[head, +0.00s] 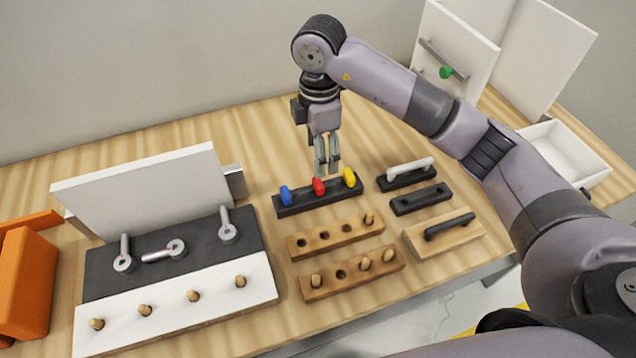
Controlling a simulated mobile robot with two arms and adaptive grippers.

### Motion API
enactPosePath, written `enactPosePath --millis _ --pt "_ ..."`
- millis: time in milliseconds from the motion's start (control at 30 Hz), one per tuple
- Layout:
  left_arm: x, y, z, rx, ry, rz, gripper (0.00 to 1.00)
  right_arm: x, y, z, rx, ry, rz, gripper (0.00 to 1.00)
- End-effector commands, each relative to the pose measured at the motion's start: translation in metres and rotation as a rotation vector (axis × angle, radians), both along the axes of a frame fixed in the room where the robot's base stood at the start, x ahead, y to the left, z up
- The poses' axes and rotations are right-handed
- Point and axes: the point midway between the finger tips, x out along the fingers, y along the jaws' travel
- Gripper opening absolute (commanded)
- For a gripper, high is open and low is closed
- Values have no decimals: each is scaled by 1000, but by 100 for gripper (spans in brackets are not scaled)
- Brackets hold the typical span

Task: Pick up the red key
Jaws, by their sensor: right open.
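The red key (318,187) stands in the middle of a black holder (335,197) on the wooden table. A blue key (285,195) is to its left and a yellow key (349,178) to its right in the same holder. My right gripper (328,172) points down just above and slightly right of the red key, close behind it in the picture. Its fingers are open, with nothing held between them. I cannot tell whether the fingertips touch the key. My left gripper is not in view.
Wooden peg blocks (350,275) lie in front of the holder. Black handle pieces (421,198) and a handled block (445,234) are to the right. A grey and white board (175,265) with bolts and pegs is at left. A white cabinet (458,60) stands at back right.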

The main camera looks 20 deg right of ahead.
Motion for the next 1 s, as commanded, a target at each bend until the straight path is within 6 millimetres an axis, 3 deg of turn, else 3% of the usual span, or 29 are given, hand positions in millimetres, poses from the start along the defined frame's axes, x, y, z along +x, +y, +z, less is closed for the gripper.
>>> enactPosePath --millis 200,467,700,1000 --pt "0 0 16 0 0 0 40 0 0 -38 0 2 -1 60" --pt "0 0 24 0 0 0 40 -1 0 -58 1 3 0 60" --pt "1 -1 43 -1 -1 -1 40 0 1 -93 1 3 0 60" --pt "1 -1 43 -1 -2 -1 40 0 2 -104 1 -1 1 60"
